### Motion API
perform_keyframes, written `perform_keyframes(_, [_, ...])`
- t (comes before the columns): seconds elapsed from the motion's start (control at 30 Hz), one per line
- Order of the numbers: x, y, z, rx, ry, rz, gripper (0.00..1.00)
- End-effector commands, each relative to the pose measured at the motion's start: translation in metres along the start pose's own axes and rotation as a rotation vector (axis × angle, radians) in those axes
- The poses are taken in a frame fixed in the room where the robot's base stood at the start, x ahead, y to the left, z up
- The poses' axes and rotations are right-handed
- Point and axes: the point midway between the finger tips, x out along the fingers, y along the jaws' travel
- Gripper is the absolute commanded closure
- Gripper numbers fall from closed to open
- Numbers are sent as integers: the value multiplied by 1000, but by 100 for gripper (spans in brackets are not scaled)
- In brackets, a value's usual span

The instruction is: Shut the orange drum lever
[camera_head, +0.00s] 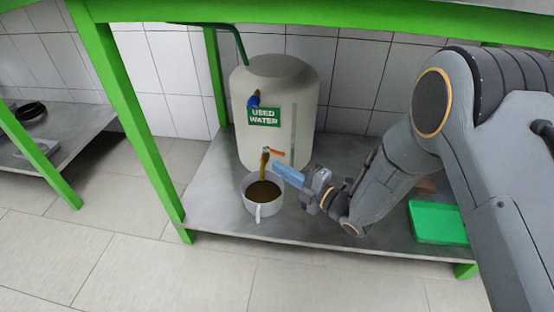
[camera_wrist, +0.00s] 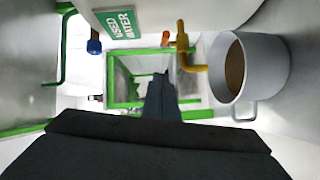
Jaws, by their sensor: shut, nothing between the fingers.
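The white drum (camera_head: 272,95) with a green "USED WATER" label stands on the lower shelf. Its brass tap (camera_head: 264,158) is low on the front, with the small orange lever (camera_head: 277,152) pointing right from it. The lever (camera_wrist: 165,39) and tap (camera_wrist: 182,40) also show in the wrist view. My gripper (camera_head: 277,168) is shut and empty, its blue fingers pointing left, just below and right of the lever. In the wrist view its dark fingers (camera_wrist: 160,80) end short of the lever, apparently not touching it. I cannot tell whether liquid is running from the tap.
A white mug (camera_head: 264,208) holding brown liquid stands under the tap, close to my fingers; it also shows in the wrist view (camera_wrist: 270,65). A blue valve (camera_head: 254,100) sits higher on the drum. A green tray (camera_head: 437,222) lies at right. Green table legs (camera_head: 130,110) frame the space.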

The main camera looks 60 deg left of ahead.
Motion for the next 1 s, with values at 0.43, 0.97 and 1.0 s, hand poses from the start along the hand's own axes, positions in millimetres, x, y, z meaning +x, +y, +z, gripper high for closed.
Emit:
perform_keyframes(0.43, [-76, 1, 9, 2, -6, 0, 100])
perform_keyframes(0.97, [-79, 0, 9, 1, -3, 0, 100])
perform_keyframes(1.0, [-79, 0, 9, 1, -3, 0, 100])
